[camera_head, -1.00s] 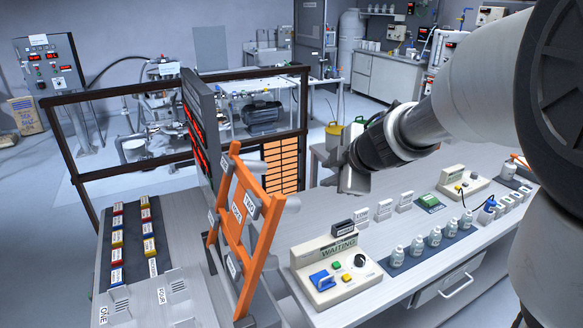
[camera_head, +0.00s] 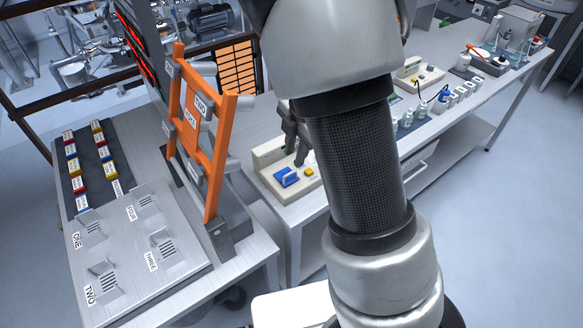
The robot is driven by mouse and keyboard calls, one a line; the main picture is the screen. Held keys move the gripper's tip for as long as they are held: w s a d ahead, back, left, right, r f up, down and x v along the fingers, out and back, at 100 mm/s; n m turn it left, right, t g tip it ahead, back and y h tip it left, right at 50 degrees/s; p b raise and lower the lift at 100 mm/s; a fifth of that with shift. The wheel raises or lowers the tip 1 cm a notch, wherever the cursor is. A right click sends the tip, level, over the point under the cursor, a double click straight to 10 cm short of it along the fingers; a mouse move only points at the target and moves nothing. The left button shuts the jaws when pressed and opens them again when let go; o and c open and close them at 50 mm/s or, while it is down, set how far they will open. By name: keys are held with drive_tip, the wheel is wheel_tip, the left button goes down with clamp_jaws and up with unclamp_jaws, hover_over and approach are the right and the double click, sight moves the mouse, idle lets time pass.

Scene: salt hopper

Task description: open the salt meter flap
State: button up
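A beige box (camera_head: 269,155) with a blue part (camera_head: 287,177) and a yellow button (camera_head: 309,172) stands at the left end of the right-hand bench. I cannot tell whether this is the salt meter, and no label naming a flap is readable. My gripper (camera_head: 293,148) is just behind and above this box, pointing down, partly hidden by my arm. Its dark fingers are small here and their gap is unclear. My arm hides the right part of the box. A second beige box (camera_head: 420,77) stands farther back on the same bench.
Small white bottles (camera_head: 419,112) line the bench to the right. Numbered metal holders (camera_head: 103,278) and coloured blocks (camera_head: 74,165) occupy the left table.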

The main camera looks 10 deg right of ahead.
drive_tip(key=b, duration=0.2)
hover_over(292, 181)
wheel_tip(292, 181, down, 7)
drive_tip(key=shift+r, duration=0.1)
clamp_jaws()
